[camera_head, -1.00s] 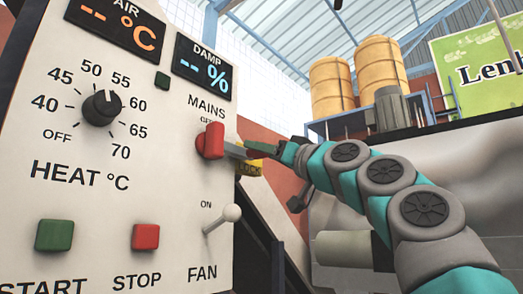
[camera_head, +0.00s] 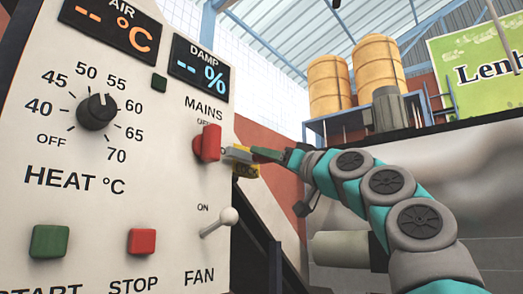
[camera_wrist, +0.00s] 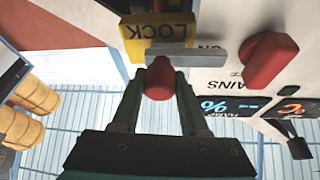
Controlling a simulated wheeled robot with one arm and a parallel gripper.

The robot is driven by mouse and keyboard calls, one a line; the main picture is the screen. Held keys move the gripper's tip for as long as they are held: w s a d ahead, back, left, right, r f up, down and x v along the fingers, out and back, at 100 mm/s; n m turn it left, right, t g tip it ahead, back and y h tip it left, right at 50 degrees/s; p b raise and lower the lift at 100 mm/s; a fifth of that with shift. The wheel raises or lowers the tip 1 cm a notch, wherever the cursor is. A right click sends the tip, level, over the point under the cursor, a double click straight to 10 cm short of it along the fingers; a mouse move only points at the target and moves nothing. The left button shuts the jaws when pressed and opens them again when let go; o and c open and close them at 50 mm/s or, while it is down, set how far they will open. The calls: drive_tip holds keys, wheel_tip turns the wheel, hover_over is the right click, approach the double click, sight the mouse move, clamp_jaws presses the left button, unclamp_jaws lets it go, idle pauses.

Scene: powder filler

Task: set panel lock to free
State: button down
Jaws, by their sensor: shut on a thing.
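The panel lock shows in the wrist view as a yellow plate (camera_wrist: 140,31) with upside-down LOCK lettering, a grey bar (camera_wrist: 200,53) and a red knob (camera_wrist: 159,82). My gripper (camera_wrist: 162,72) has its dark green fingers on both sides of this knob and is shut on it. In the head view my gripper (camera_head: 258,154) is at the panel's right edge, beside the grey bar (camera_head: 238,154). The lock's other setting marks cannot be read.
The red MAINS lever (camera_head: 207,143) is close left of my gripper; it also shows in the wrist view (camera_wrist: 268,60). The FAN toggle (camera_head: 222,222) is below. The heat dial (camera_head: 97,111), START button (camera_head: 50,241) and STOP button (camera_head: 142,241) are further left.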

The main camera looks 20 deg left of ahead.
drive_tip(key=shift+w+d, duration=0.1)
drive_tip(key=shift+w, duration=0.1)
drive_tip(key=shift+c, duration=2.2)
unclamp_jaws()
drive_tip(key=shift+w, duration=0.1)
drive_tip(key=b+v, duration=0.5)
drive_tip(key=v, duration=0.3)
